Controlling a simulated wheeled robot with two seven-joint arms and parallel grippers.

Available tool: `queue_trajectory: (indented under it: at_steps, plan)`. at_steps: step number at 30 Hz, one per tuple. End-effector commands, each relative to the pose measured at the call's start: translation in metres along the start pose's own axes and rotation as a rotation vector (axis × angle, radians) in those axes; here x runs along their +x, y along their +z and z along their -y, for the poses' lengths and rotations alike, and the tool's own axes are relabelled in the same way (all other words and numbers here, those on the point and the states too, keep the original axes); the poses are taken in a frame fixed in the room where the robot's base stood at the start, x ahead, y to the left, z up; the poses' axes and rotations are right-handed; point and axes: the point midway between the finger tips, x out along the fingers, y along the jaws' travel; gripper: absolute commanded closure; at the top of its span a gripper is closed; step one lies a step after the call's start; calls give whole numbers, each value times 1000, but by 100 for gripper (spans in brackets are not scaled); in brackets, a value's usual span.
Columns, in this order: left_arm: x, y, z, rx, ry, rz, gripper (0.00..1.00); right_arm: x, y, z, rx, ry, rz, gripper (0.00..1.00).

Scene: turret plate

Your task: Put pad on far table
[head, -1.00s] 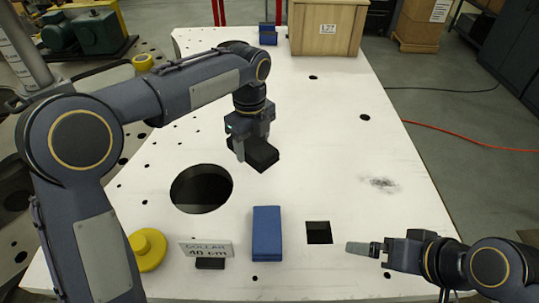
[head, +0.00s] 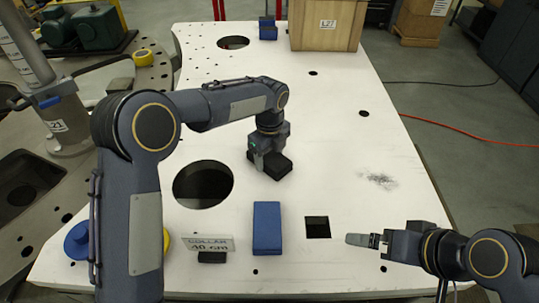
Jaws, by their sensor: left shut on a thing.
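A black pad (head: 279,168) is in the jaws of my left gripper (head: 262,162), over the middle of the white plate. It is low; I cannot tell whether it touches the surface. My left arm reaches in from the left, and its fingers partly cover the pad. My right gripper (head: 358,240) is low at the right, beside a square hole, with a grey tip pointing left; I cannot tell whether its fingers are apart. I cannot tell which surface is the far table; the white plate (head: 330,120) is the large tabletop in front of me.
A large round hole (head: 203,185) and a square hole (head: 317,227) open in the plate. A blue block (head: 267,228) and a collar sign (head: 208,244) stand near the front. A wooden crate (head: 327,22) and blue blocks (head: 268,28) are at the back.

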Motion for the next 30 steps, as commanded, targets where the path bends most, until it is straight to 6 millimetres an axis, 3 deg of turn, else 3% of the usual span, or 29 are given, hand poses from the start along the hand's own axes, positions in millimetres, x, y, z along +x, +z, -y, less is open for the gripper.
queue_trajectory:
  at_steps: [3,4,9,20,23,30]
  plan:
    - [4,0,0,0,0,0,62,2,1,-1,0,0,0,0]
    - [3,0,0,0,0,0,38,1,1,-1,0,0,0,0]
    - [3,0,0,0,0,0,19,1,0,0,0,0,0,0]
    - [-4,0,0,0,-2,0,19,0,0,0,0,0,0,0]
    - [-18,0,1,0,-3,1,19,2,1,-1,0,0,0,0]
    - [-71,0,1,-1,-6,0,19,4,2,-2,0,0,0,0]
